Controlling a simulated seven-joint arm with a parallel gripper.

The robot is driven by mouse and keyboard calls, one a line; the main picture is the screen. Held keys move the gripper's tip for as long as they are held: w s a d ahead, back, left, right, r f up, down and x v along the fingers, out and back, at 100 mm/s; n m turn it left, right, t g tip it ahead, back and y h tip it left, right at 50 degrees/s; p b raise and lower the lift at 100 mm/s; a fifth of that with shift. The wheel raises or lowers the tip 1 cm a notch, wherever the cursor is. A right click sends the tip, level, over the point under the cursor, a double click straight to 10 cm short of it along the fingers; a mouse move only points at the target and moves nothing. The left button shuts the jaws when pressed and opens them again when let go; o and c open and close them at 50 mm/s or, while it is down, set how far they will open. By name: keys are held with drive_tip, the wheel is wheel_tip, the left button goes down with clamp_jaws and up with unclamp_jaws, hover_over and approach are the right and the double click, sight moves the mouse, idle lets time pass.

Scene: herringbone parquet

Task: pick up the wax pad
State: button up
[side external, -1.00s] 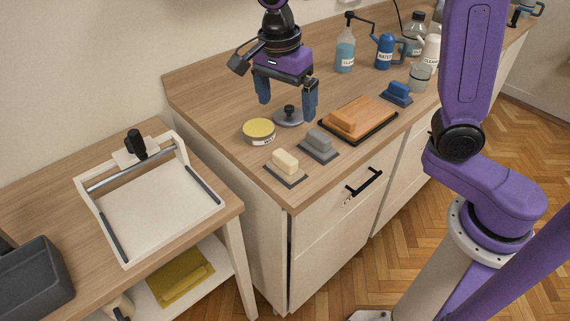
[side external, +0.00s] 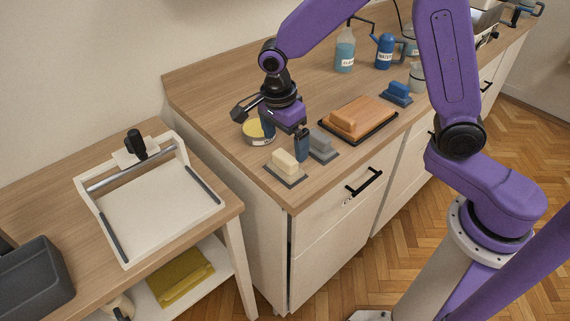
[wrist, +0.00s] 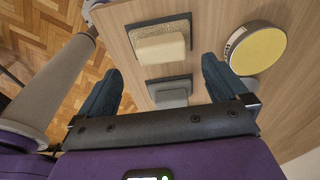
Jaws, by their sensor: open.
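The cream pad (side external: 285,162), probably the wax pad, lies on a dark flat base near the counter's front-left corner. In the wrist view the cream pad (wrist: 160,42) lies beyond the fingertips, roughly centred between them. A grey pad (side external: 321,144) on a similar base sits to its right; in the wrist view the grey pad (wrist: 169,93) lies between the fingers. My gripper (side external: 285,143) is open and empty, low over the counter just behind the cream pad and beside the grey one. I cannot tell its exact height.
A yellow-topped round tin (wrist: 257,50) stands close beside one finger. An orange block on a dark tray (side external: 383,131) and a blue pad (side external: 397,92) sit to the right. Bottles stand behind. A white frame (side external: 160,208) lies on the lower left table.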

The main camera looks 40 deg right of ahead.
sight(285, 156)
drive_tip(key=shift+w+d+f, duration=0.1)
drive_tip(key=shift+f, duration=1.35)
drive_tip(key=shift+w+d+f, duration=0.1)
drive_tip(key=shift+f, duration=1.35)
drive_tip(key=c, duration=1.1)
